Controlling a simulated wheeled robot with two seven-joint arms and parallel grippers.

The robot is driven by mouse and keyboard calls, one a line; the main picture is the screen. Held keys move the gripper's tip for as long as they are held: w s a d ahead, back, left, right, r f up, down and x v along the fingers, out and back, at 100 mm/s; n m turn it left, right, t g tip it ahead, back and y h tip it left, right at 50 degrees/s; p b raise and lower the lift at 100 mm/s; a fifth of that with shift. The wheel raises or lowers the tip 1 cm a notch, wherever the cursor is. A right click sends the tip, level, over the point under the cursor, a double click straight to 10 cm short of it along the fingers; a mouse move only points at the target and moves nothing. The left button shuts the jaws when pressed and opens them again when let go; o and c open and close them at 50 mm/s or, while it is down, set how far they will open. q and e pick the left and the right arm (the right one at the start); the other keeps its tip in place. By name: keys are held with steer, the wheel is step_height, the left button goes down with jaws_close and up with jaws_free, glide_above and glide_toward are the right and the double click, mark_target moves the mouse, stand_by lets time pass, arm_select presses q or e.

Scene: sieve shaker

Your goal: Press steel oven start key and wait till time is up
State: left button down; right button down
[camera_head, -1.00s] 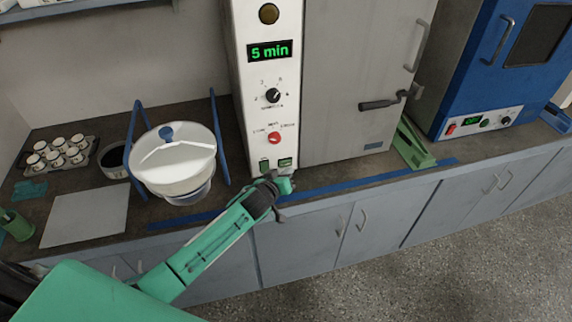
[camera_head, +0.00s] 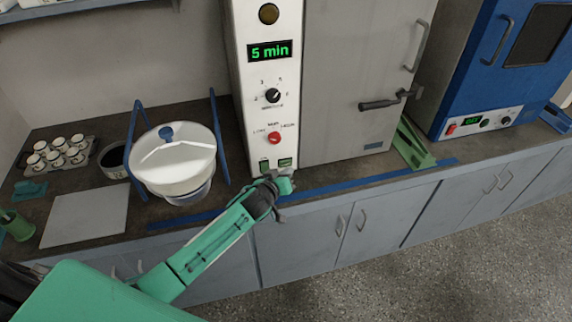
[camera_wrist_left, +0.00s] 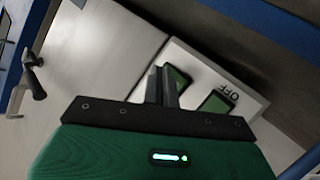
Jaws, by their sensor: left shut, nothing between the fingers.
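The steel oven (camera_head: 350,80) stands on the counter with its door closed. Its white control panel carries a green display (camera_head: 270,51) reading "5 min", a black knob (camera_head: 272,96), a red knob (camera_head: 274,138) and two green keys at the bottom, one at the left (camera_head: 264,166) and one at the right (camera_head: 286,162). My left gripper (camera_head: 284,184) is just below and in front of these keys. In the left wrist view its shut, empty fingers (camera_wrist_left: 163,86) point at the panel beside one green key (camera_wrist_left: 178,78); the other key (camera_wrist_left: 215,103) is next to "OFF" lettering. Contact cannot be told.
A white lidded sieve vessel (camera_head: 175,165) in a blue frame stands left of the oven. Small cups on a tray (camera_head: 60,153) and a white sheet (camera_head: 86,215) lie farther left. A green stand (camera_head: 412,145) and a blue oven (camera_head: 490,75) are at the right.

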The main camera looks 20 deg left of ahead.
stand_by(0.4)
arm_select(q)
steer(key=shift+w+a, duration=0.25)
steer(key=shift+w, duration=0.1)
steer(key=shift+w+a, duration=0.3)
steer(key=shift+w, duration=0.1)
stand_by(0.8)
steer(key=shift+s+d+p, duration=0.45)
steer(key=shift+s+d, duration=0.1)
steer(key=shift+s, duration=0.2)
